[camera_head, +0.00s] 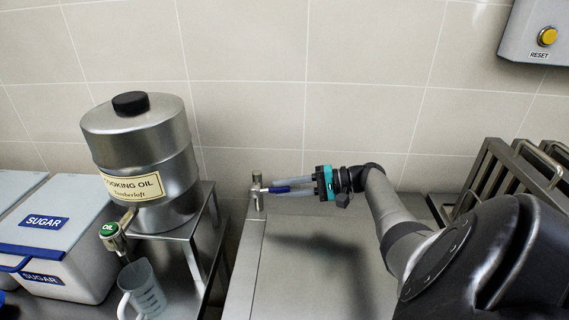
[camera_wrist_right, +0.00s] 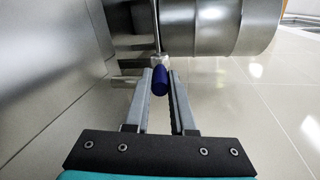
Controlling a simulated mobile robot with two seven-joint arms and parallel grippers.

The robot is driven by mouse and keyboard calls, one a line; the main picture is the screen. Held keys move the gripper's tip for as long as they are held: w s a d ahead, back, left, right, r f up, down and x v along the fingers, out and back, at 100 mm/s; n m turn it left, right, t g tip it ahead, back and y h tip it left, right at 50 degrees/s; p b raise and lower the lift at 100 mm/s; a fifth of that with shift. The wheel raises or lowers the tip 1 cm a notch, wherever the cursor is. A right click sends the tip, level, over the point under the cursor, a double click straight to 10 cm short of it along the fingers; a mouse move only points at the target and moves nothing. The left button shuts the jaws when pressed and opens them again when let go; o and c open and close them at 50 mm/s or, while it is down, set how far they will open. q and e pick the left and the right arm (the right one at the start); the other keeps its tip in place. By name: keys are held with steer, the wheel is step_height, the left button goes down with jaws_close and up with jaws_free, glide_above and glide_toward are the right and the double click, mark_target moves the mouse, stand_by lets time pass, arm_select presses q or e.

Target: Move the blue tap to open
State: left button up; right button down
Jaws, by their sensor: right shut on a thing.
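The blue tap handle (camera_head: 279,190) sticks out sideways from a small metal tap (camera_head: 257,178) near the back wall, by the edge of the steel counter. My right gripper (camera_head: 291,185) reaches in from the right and is shut on the blue handle. In the right wrist view the blue handle (camera_wrist_right: 160,78) shows between the ends of the two grey fingers (camera_wrist_right: 160,88), with its metal stem behind it. The left gripper does not show in either view.
A steel cooking oil drum (camera_head: 142,160) stands on a metal stand at the left, with a measuring jug (camera_head: 147,288) below. Sugar bins (camera_head: 60,230) sit further left. A metal rack (camera_head: 500,185) stands at the right. The steel counter (camera_head: 300,285) in front is clear.

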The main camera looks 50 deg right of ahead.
steer(key=shift+f+b, duration=0.25)
steer(key=shift+b, duration=0.2)
steer(key=c, duration=0.8)
jaws_free()
steer(key=shift+o, duration=0.2)
steer(key=b+v, duration=0.3)
steer(key=v, duration=1.2)
steer(key=shift+s+f, duration=0.25)
steer(key=shift+f, duration=0.05)
